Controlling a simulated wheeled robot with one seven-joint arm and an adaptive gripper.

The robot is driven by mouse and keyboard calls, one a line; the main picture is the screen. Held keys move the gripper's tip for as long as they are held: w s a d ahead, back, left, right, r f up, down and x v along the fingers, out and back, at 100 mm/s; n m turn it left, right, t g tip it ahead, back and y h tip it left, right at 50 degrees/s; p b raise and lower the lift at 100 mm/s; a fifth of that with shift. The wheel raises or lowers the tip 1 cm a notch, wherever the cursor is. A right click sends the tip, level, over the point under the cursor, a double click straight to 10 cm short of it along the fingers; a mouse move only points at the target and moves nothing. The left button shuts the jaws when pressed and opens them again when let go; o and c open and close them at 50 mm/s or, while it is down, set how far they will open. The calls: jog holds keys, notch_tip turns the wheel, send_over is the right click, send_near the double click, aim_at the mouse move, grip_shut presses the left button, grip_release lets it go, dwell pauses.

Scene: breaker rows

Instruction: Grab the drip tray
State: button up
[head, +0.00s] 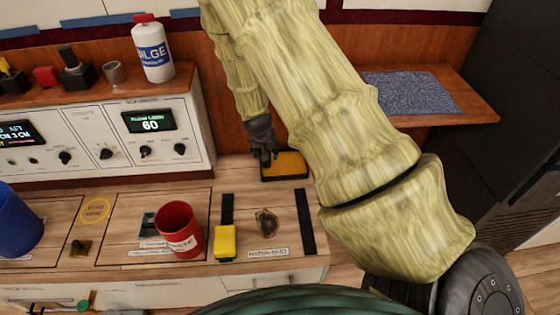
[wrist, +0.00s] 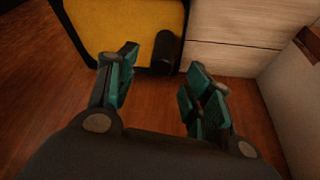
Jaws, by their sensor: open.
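The drip tray appears to be the flat yellow piece with a black rim (head: 287,165) on the wooden counter, against the back panel. In the wrist view, the drip tray (wrist: 125,25) fills the top, with a dark rounded handle-like part (wrist: 166,50) at its near right corner. My gripper (head: 266,155) is at the tray's left end in the head view. In the wrist view, my gripper (wrist: 158,78) is open and empty, its teal-padded fingers apart, with the dark part just beyond and between the tips. I cannot tell whether a finger touches it.
A red mug (head: 180,232), a yellow block (head: 225,242) on a black strip and another black strip (head: 305,222) are on the counter in front. The white control panel (head: 150,140) is to the left. A white bottle (head: 153,50) stands on the shelf above.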

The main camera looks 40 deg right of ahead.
jog(key=shift+b+x, duration=0.4)
jog(key=shift+x, duration=2.15)
jog(key=shift+s+a, duration=0.1)
jog(key=shift+a, duration=0.15)
grip_shut()
